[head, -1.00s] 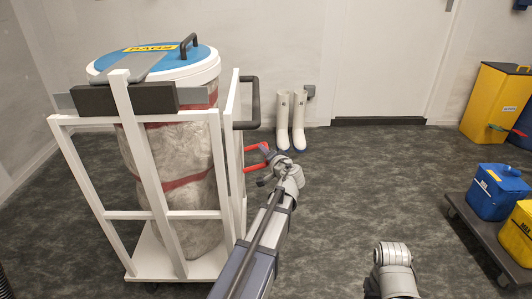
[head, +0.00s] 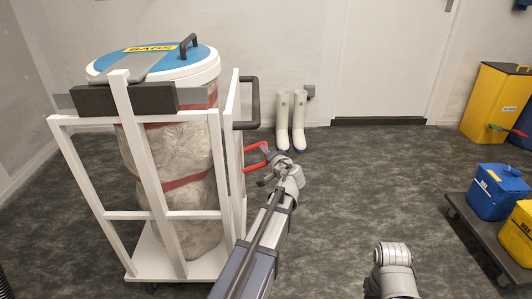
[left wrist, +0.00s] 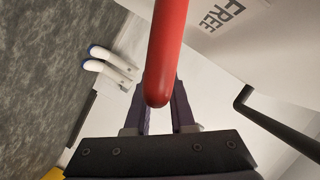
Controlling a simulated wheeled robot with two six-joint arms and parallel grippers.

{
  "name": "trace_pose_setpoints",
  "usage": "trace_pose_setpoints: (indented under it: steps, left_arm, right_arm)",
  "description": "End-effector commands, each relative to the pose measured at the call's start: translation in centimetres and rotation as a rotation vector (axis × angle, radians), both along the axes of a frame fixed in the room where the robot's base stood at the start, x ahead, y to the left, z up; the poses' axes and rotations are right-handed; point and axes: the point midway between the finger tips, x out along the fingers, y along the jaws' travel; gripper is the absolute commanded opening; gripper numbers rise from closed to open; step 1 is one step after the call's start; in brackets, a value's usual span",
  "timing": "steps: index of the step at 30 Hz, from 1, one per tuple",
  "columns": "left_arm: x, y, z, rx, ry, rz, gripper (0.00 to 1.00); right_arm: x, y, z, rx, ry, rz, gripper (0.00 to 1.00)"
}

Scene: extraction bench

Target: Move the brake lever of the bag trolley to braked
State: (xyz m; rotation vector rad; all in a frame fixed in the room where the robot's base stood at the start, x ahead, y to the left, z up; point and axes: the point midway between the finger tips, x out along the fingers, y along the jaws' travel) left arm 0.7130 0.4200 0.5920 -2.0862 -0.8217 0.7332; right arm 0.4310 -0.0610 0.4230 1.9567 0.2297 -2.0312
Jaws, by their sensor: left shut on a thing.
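The bag trolley (head: 185,215) is a white frame on the left of the head view, holding a tall bag under a blue-and-white lid. Its red brake lever (head: 255,146) sticks out from the right side of the frame. In the left wrist view the lever (left wrist: 166,50) is a rounded red bar coming down between the dark fingers. My left gripper (head: 268,160) is shut on the lever near its end. A white panel with the word FREE (left wrist: 222,18) lies behind it. The lever's pivot is hidden. My right gripper is not in view.
A black push handle (head: 252,100) stands out above the lever. White boots (head: 291,120) stand by the back wall. A dark cart (head: 482,235) with blue and yellow containers is at the right. A yellow bin (head: 495,100) stands behind it. The middle floor is clear.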

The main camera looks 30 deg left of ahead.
Motion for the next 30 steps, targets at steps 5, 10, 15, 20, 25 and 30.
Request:
trace_pose_setpoints:
  steps: [5, 10, 15, 20, 25, 30]
  left_arm:
    - [-0.2, 0.3, 0.0, 0.001, 0.003, 0.008, 0.0]
    - [-0.3, 0.3, 0.0, 0.001, 0.003, 0.008, 0.0]
    - [-0.3, 0.3, -0.1, 0.003, 0.005, 0.009, 0.0]
    - [-0.2, 0.2, -0.6, 0.028, 0.019, 0.01, 0.0]
    - [-0.1, 0.0, -1.7, 0.103, 0.067, 0.009, 0.0]
    - [0.0, -0.2, -2.9, 0.2, 0.127, 0.01, 0.0]
  right_arm:
    - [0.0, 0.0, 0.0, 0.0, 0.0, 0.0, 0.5]
    - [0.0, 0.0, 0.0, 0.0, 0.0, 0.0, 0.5]
    - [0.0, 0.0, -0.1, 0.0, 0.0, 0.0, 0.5]
    - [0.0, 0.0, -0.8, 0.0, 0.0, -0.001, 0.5]
    - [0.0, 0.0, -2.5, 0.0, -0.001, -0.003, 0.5]
    - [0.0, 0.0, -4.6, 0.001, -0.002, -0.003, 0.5]
